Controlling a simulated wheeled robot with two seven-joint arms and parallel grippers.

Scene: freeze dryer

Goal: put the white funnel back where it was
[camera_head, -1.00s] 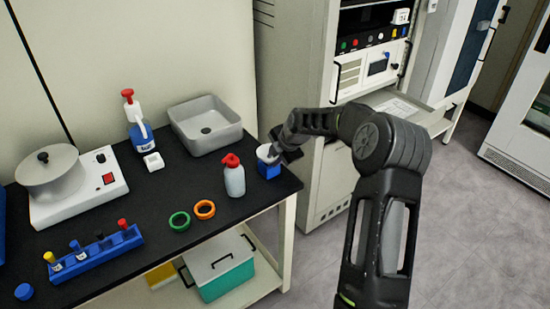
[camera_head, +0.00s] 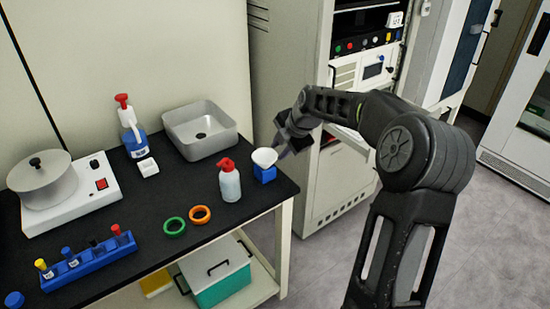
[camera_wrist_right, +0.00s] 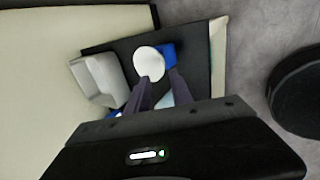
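The white funnel (camera_head: 264,157) sits on a small blue block (camera_head: 264,174) near the right end of the black bench. In the right wrist view the funnel (camera_wrist_right: 149,62) shows as a white disc beside the blue block (camera_wrist_right: 169,54). My right gripper (camera_head: 282,146) is just to the right of and above the funnel. In the wrist view its two fingers (camera_wrist_right: 158,84) are apart, with the funnel beyond their tips and nothing held between them. My left gripper is not in view.
A red-capped wash bottle (camera_head: 230,181) stands left of the funnel, with a grey basin (camera_head: 182,116) behind. Green (camera_head: 174,226) and orange (camera_head: 200,214) rings lie in front. A tube rack (camera_head: 88,262) is at the front left. A tall cabinet (camera_head: 290,60) stands behind my arm.

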